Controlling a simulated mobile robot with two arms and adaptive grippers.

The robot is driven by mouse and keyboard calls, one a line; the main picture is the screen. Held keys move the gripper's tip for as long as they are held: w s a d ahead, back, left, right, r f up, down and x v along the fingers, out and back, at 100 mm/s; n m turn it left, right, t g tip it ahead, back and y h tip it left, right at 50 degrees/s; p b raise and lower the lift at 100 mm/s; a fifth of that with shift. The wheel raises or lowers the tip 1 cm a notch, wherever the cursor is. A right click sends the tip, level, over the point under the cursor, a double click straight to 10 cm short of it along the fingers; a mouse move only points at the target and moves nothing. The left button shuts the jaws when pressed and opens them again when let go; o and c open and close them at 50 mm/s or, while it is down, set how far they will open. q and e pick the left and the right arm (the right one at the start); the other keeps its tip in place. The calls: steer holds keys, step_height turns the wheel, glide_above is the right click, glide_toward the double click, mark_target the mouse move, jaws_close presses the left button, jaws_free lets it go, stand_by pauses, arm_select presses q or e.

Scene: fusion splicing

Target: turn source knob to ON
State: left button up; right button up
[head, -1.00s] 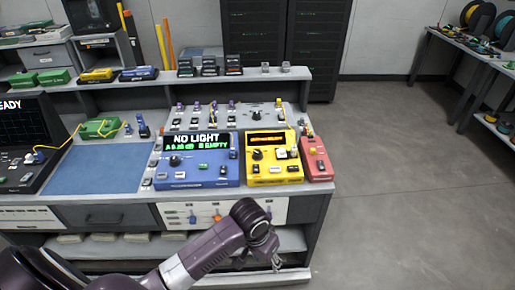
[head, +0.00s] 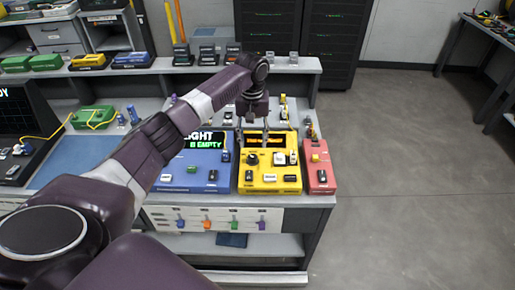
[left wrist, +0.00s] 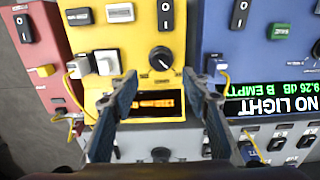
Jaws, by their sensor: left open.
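The yellow unit (head: 268,183) stands on the bench between a blue unit and a red unit. It has a black round knob (head: 252,160), with an orange display behind it. In the left wrist view the knob (left wrist: 161,58) carries a light pointer mark. I cannot read any ON label by it. My left gripper (head: 253,142) is open and empty, pointing down over the yellow unit. In the left wrist view its fingertips (left wrist: 160,76) lie to either side of the knob's line, slightly short of it. They appear apart from the knob. My right gripper is in neither view.
The blue unit (head: 190,181), showing "NO LIGHT", is partly covered by my left arm. The red unit (head: 320,180) is at the right. White connectors (left wrist: 107,62) and switches crowd the yellow face near the knob. Open floor (head: 400,180) lies right of the bench.

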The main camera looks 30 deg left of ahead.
mark_target(252, 156)
arm_select(q)
steer(key=f, duration=0.2)
steer(key=s+f, duration=0.1)
steer(key=shift+s+d+f+p, duration=0.1)
steer(key=shift+s+f+p, duration=0.05)
steer(key=shift+f+p, duration=0.25)
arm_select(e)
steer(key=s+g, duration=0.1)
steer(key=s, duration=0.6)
arm_select(q)
steer(key=shift+w+f, duration=0.2)
steer(key=shift+f, duration=0.35)
steer(key=shift+w+f, duration=0.15)
steer(key=shift+f, duration=0.5)
steer(key=c, duration=1.2)
steer(key=shift+o, duration=0.2)
steer(key=shift+m, duration=0.4)
steer(key=shift+m+p, duration=0.45)
steer(key=shift+m, duration=0.15)
steer(key=shift+m+p, duration=0.4)
steer(key=shift+m, duration=0.8)
steer(key=m, duration=0.2)
steer(key=shift+m, duration=0.4)
steer(key=m+p, duration=0.1)
steer(key=m, duration=0.9)
steer(key=shift+m, duration=0.4)
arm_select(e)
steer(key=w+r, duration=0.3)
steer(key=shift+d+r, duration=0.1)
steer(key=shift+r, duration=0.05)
